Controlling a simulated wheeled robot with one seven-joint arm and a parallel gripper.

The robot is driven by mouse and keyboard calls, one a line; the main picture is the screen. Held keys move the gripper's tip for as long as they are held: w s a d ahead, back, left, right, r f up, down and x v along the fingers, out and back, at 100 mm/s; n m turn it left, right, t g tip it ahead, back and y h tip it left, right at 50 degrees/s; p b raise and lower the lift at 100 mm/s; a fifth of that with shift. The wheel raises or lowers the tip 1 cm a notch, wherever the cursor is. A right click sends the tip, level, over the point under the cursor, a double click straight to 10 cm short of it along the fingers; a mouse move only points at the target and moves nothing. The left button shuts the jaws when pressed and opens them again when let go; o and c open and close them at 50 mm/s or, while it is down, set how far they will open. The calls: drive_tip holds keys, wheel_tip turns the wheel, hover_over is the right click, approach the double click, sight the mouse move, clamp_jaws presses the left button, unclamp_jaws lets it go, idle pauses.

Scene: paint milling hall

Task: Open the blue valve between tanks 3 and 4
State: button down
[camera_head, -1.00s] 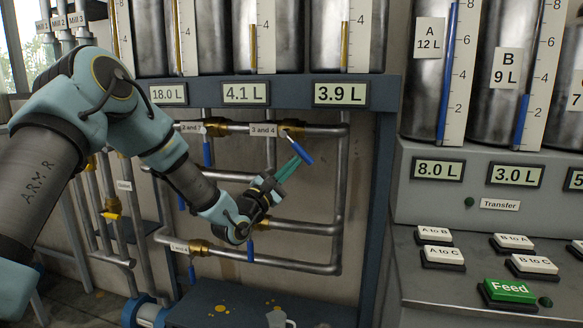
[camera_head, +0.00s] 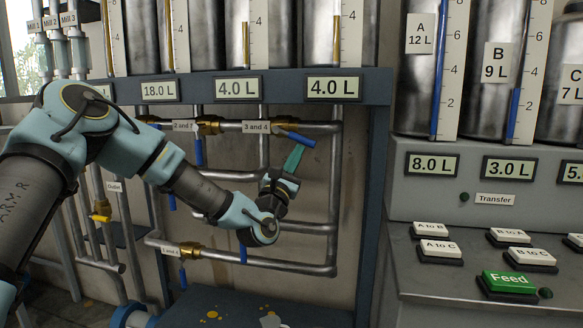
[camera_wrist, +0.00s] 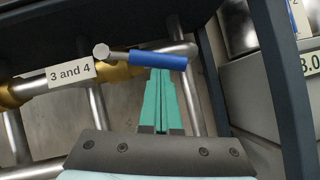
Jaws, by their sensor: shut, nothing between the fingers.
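The blue valve handle (camera_head: 301,139) beside the "3 and 4" label (camera_head: 257,127) lies close to the line of its horizontal pipe, tilted slightly down to the right. In the wrist view the blue handle (camera_wrist: 158,60) extends right from its pivot bolt, at a small angle to the pipe. My gripper (camera_head: 294,157) is shut and empty, with its green fingertips just below the handle. In the wrist view the fingertips (camera_wrist: 160,72) meet the handle's lower edge, partly hidden behind it; I cannot tell whether they press on it. The displays above read 4.0 L (camera_head: 239,90) and 4.0 L (camera_head: 334,87).
Another blue handle (camera_head: 198,152) hangs down by the "2 and 3" label at left. Lower pipes (camera_head: 290,266) run behind my arm, with a valve at lower left. A blue frame post (camera_head: 376,200) and the button console (camera_head: 470,265) stand to the right.

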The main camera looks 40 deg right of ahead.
sight(305, 139)
drive_tip(key=shift+s+d+r+n+t+y+b, duration=0.15)
drive_tip(key=shift+s+r+n+t+y+b, duration=0.1)
drive_tip(key=shift+r+n+t+b, duration=0.4)
drive_tip(key=shift+s+d+r+n+t+y+b, duration=0.15)
drive_tip(key=shift+n+t, duration=0.25)
drive_tip(key=shift+n, duration=0.5)
drive_tip(key=shift+s+d+r+n+t+y+b, duration=0.1)
drive_tip(key=shift+s+r+n+t+y+b, duration=0.15)
drive_tip(key=shift+r+n+t+b, duration=0.4)
drive_tip(key=shift+f, duration=0.15)
drive_tip(key=shift+f, duration=0.15)
